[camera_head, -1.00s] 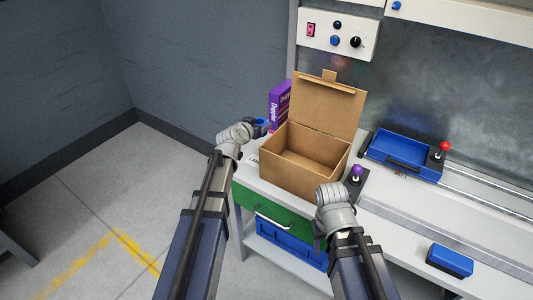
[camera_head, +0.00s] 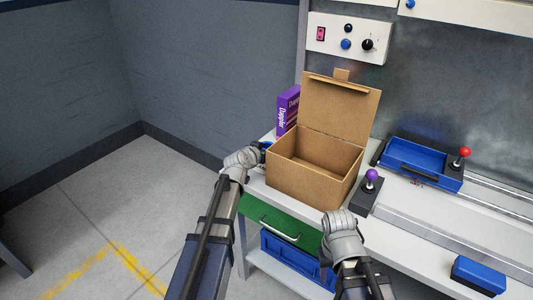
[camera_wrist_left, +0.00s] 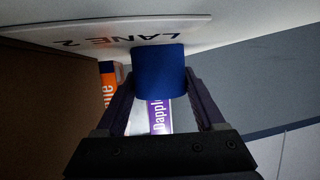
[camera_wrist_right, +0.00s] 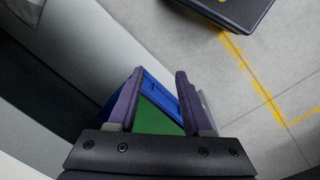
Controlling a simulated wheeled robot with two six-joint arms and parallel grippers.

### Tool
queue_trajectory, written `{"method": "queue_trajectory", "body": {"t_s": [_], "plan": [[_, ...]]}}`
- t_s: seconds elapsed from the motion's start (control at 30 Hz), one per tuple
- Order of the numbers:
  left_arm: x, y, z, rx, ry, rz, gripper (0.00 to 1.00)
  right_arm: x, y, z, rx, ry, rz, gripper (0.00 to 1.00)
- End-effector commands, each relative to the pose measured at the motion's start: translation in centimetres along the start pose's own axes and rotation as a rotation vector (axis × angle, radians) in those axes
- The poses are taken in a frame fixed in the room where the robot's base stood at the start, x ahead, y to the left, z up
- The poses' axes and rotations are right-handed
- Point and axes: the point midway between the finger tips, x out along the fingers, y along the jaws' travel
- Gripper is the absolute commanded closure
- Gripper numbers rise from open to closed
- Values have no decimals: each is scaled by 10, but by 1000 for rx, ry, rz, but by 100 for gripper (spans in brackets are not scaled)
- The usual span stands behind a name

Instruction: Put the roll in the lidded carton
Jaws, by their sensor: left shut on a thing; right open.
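The roll is a blue cylinder (camera_wrist_left: 158,70), shut between the fingers of my left gripper (camera_wrist_left: 160,88) in the left wrist view. In the head view my left gripper is beside the carton's left side, with only a sliver of blue showing by it. The brown carton (camera_head: 309,185) stands on the bench with its lid (camera_head: 340,108) raised at the back, and its visible inside is empty. A brown wall (camera_wrist_left: 45,110) fills the left of the left wrist view. My right gripper (camera_wrist_right: 157,88) is open and empty, low in front of the bench, right of the carton in the head view.
A purple box (camera_head: 288,108) stands behind the carton's left. A purple-knobbed joystick (camera_head: 371,175) is close at its right. A blue tray (camera_head: 405,155) and a red-knobbed joystick (camera_head: 460,155) are farther right. A "LANE 2" label (camera_wrist_left: 130,38) shows beyond the roll. A green drawer (camera_head: 280,228) is below.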

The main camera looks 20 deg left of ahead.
Motion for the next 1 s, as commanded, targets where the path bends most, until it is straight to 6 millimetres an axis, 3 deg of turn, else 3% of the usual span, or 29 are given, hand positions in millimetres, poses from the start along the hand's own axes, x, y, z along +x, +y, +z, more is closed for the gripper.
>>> {"method": "queue_trajectory", "body": {"t_s": [0.27,0.3,0.4,0.73,1.0], "plan": [[1,0,3,0,0,0,88,3,0,0,0,0,0,50],[1,0,2,0,0,0,27,2,0,0,0,0,0,50],[0,0,1,0,0,0,17,1,0,0,0,0,0,50],[-2,0,-4,0,0,0,17,-4,0,0,0,0,0,50],[-57,1,-4,-1,0,-1,17,-25,2,2,0,0,0,50]]}}
